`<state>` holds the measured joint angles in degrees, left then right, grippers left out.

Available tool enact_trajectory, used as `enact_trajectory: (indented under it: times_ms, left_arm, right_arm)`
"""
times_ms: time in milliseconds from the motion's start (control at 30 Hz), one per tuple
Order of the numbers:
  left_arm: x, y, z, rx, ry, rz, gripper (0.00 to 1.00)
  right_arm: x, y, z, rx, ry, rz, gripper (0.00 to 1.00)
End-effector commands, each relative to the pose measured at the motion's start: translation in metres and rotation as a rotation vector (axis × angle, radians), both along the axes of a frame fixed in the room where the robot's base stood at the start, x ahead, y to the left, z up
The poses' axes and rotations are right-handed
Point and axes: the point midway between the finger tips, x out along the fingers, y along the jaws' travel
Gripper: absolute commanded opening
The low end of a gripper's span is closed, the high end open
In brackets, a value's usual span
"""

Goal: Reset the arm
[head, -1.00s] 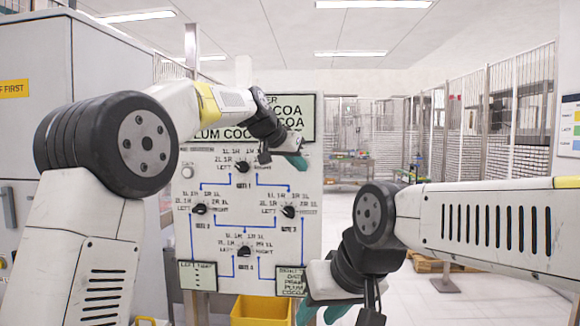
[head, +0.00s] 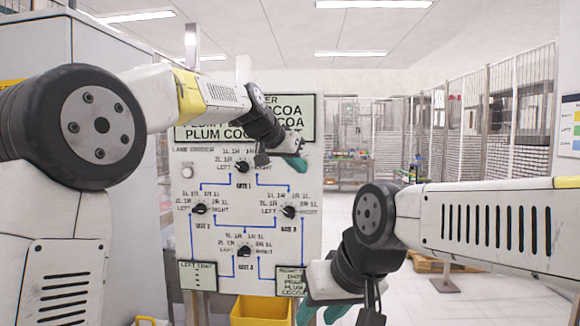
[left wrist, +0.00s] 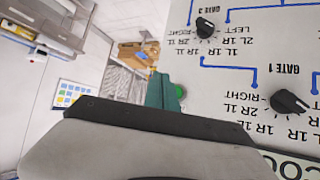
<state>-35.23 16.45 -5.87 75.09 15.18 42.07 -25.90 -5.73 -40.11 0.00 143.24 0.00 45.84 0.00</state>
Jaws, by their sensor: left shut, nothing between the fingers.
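My left gripper (head: 300,165) is in front of the upper right part of a white control panel (head: 260,225), and its teal fingertips are shut and empty. In the left wrist view the teal fingers (left wrist: 162,92) stick out beside the panel (left wrist: 230,75), which looks upside down there. The panel bears several black rotary knobs, one at the top (head: 241,167), one at the left (head: 199,208), one at the right (head: 288,211) and one below (head: 244,250). My right gripper (head: 322,310) hangs at the bottom centre, its teal fingers partly hidden and cut by the frame edge.
A yellow bin (head: 262,311) stands below the panel. A grey cabinet (head: 125,50) is at the left. Mesh fencing (head: 490,115) runs along the right. The floor (head: 430,300) between panel and fence looks mostly clear.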

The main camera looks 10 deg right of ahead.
Motion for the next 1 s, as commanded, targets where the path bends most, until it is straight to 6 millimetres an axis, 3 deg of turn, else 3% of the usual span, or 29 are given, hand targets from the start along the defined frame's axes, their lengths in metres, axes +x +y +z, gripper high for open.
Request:
enact_trajectory:
  times_ms: [133, 267, 400, 600, 800, 900, 1000]
  left_arm:
    - [-0.003, 0.012, 0.000, 0.000, 0.008, 0.015, 0.00]
    - [-0.022, 0.063, -0.007, -0.002, 0.056, 0.084, 0.00]
    - [-0.070, 0.144, -0.030, 0.000, 0.140, 0.205, 0.00]
    - [-0.163, 0.239, -0.088, 0.011, 0.262, 0.388, 0.00]
    - [-0.255, 0.297, -0.158, 0.026, 0.360, 0.559, 0.00]
    - [-0.286, 0.311, -0.185, 0.035, 0.392, 0.616, 0.00]
    - [-0.305, 0.318, -0.203, 0.040, 0.411, 0.653, 0.00]
  right_arm:
    - [0.000, 0.000, 0.000, 0.000, 0.000, 0.000, 0.36]
    - [0.000, 0.000, 0.000, 0.000, 0.000, 0.000, 0.36]
    - [0.000, 0.000, 0.000, 0.000, 0.000, 0.000, 0.36]
    - [0.000, 0.000, 0.000, 0.000, 0.000, 0.000, 0.36]
    - [0.000, 0.000, 0.000, 0.000, 0.000, 0.000, 0.36]
    - [0.000, 0.000, 0.000, 0.000, 0.000, 0.000, 0.36]
    - [0.000, 0.000, 0.000, 0.000, 0.000, 0.000, 0.36]
